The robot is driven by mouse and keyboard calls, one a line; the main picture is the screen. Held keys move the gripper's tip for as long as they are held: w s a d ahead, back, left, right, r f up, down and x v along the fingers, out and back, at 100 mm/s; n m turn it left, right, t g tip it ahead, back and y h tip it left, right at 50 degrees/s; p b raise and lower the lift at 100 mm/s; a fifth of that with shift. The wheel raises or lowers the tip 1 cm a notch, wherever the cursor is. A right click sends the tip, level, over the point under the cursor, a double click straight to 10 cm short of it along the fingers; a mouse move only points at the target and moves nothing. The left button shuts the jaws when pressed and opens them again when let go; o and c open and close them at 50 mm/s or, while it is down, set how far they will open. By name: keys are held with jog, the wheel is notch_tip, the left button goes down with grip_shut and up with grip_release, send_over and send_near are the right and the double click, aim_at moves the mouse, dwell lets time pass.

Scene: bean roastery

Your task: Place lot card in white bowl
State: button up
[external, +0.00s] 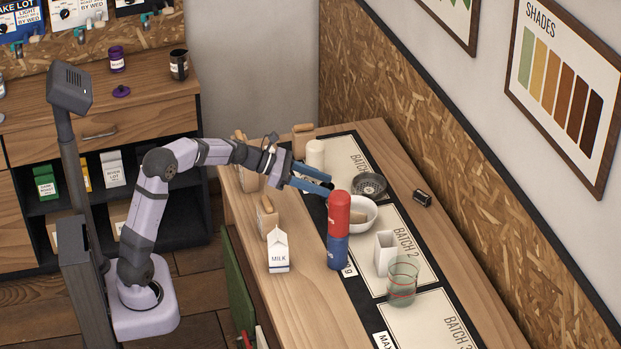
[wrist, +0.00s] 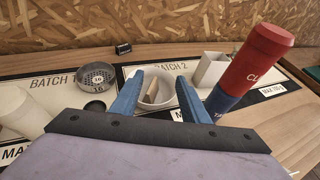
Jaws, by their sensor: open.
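The white bowl (external: 370,225) stands on the batch 2 mat, partly hidden by the red and blue cylinder in the external view. In the wrist view the white bowl (wrist: 170,91) shows between my fingers. A flat tan piece, seemingly the lot card (wrist: 152,95), leans inside the bowl; a bit of the lot card (external: 357,217) shows in the external view. My gripper (external: 328,184) is open and empty, its blue fingers above and beside the bowl. In the wrist view my gripper (wrist: 154,82) has the bowl and card beyond its fingertips.
The tall red and blue cylinder (external: 338,225) stands close to the bowl. A white square cup (external: 384,254), a green glass (external: 402,280), a metal sieve (external: 369,185), a small black object (external: 422,198), a milk carton (external: 278,252) and a white cylinder (external: 315,154) are around it.

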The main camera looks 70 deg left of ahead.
jog(key=shift+r, duration=0.9)
jog(key=shift+s, duration=0.1)
jog(key=s+d+m+g+h, duration=0.1)
jog(key=s+d+m+g, duration=0.2)
jog(key=s+m, duration=1.15)
jog(key=s+d+f+m+g+h+p, duration=0.1)
jog(key=s+d+f+m+g+p, duration=0.15)
jog(key=s+d, duration=0.35)
jog(key=s+d+f+m+g+p, duration=0.1)
jog(key=s+d+f+m+g, duration=0.25)
jog(key=s+d, duration=0.2)
jog(key=s+f+m+g+y+p, duration=0.3)
jog(key=s+m+y+p, duration=0.4)
jog(key=m, duration=0.4)
jog(key=shift+s+d+f+g+p, duration=0.25)
jog(key=shift+s+f+p, duration=0.35)
jog(key=shift+f, duration=0.3)
